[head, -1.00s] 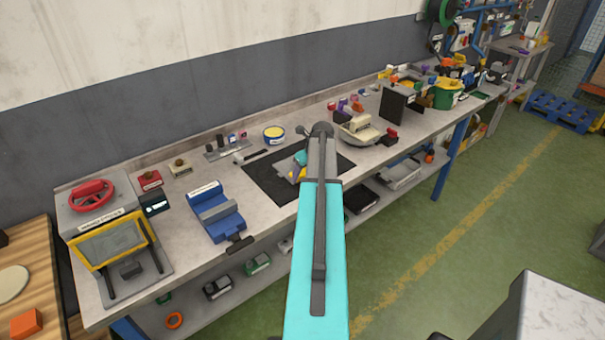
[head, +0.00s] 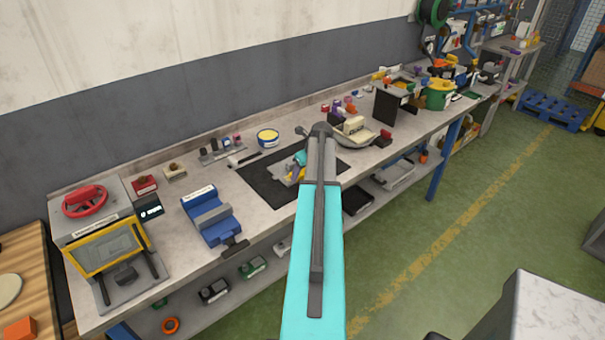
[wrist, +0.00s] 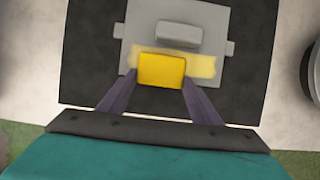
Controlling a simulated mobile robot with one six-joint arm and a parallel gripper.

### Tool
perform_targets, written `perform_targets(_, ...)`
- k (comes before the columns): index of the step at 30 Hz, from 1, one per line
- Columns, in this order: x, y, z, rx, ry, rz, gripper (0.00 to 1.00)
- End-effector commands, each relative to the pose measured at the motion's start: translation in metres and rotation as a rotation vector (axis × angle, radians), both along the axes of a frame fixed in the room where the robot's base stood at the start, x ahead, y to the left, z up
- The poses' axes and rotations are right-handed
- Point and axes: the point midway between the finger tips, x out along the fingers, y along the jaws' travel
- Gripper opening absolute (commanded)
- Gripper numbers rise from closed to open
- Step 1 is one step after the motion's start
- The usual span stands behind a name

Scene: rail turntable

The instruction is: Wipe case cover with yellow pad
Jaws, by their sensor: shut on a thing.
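My gripper (wrist: 161,82) is shut on the yellow pad (wrist: 161,70), with one finger at each side of it. The pad is over the near part of the grey case cover (wrist: 200,42), and a pale yellow smear shows on the cover to both sides of it. I cannot tell from above whether the pad touches the cover. The cover has a raised grey block in its middle and small side tabs. It lies on a black mat (wrist: 87,60), which also shows in the head view (head: 265,187). In the head view my arm hides most of the cover.
A blue vise (head: 211,216) stands left of the mat, and a yellow-topped round tin (head: 268,137) behind it. A cream-and-grey scale-like device (head: 352,128) is close on the right. A yellow-framed press (head: 105,249) stands at the far left.

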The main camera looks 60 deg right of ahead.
Motion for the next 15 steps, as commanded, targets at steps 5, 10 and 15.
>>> perform_targets(5, -0.002, -0.009, -0.001, 0.000, 0.001, 0.000, 0.40)
perform_targets(10, -0.005, -0.016, -0.001, 0.000, 0.001, 0.000, 0.40)
perform_targets(15, -0.006, -0.019, -0.002, 0.000, 0.001, 0.000, 0.40)
